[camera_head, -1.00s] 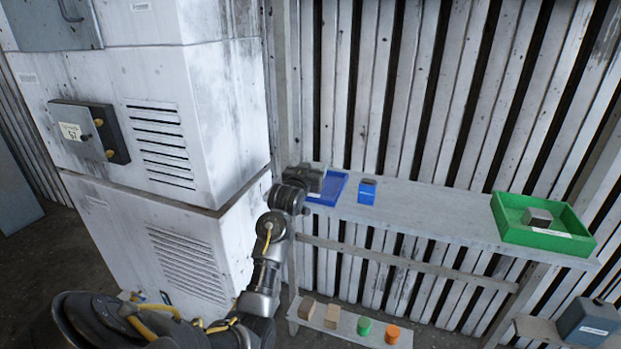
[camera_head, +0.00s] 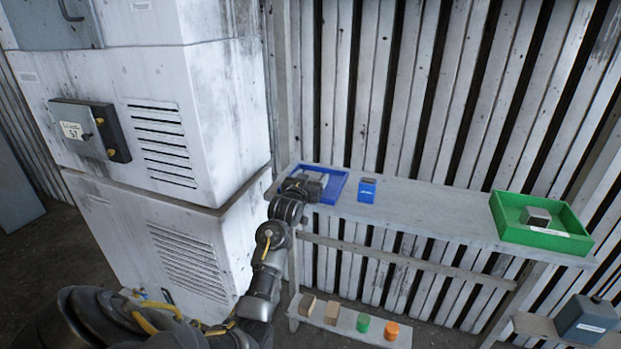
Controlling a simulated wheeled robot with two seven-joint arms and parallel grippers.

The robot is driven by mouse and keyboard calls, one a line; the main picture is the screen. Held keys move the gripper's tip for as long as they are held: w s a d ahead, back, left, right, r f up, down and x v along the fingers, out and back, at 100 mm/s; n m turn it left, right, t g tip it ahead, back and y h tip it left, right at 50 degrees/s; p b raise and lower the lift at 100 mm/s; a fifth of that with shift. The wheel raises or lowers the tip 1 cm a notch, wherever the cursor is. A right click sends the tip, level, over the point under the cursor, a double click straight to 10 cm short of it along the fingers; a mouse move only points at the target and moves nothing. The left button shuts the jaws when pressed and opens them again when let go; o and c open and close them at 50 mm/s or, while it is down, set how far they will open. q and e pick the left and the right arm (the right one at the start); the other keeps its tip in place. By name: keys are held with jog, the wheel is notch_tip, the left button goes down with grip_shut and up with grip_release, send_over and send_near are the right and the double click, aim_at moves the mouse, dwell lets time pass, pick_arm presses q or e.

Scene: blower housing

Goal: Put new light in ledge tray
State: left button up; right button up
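A blue tray (camera_head: 337,187) sits at the left end of the grey ledge (camera_head: 430,205). My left gripper (camera_head: 312,181) is over this tray and covers much of its inside. Its fingers are too small and dark to tell whether they are open or hold something. A blue box-shaped item with a grey top (camera_head: 367,190) stands on the ledge just right of the blue tray. A green tray (camera_head: 510,232) at the ledge's right end holds a grey block (camera_head: 537,216). I cannot tell which item is the new light. My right gripper is not in view.
A white cabinet (camera_head: 235,110) stands close left of the ledge. A low shelf (camera_head: 345,322) below carries two tan blocks, a green cylinder (camera_head: 363,323) and an orange one (camera_head: 391,330). A dark grey box (camera_head: 588,320) is at lower right. The ledge's middle is clear.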

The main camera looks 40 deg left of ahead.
pick_arm(q)
jog(key=shift+o, duration=0.2)
jog(key=shift+r, duration=0.15)
jog(key=shift+s+d, duration=0.1)
jog(key=shift+s, duration=0.15)
jog(key=b+v, duration=0.1)
jog(key=v, duration=1)
jog(key=shift+s, duration=0.2)
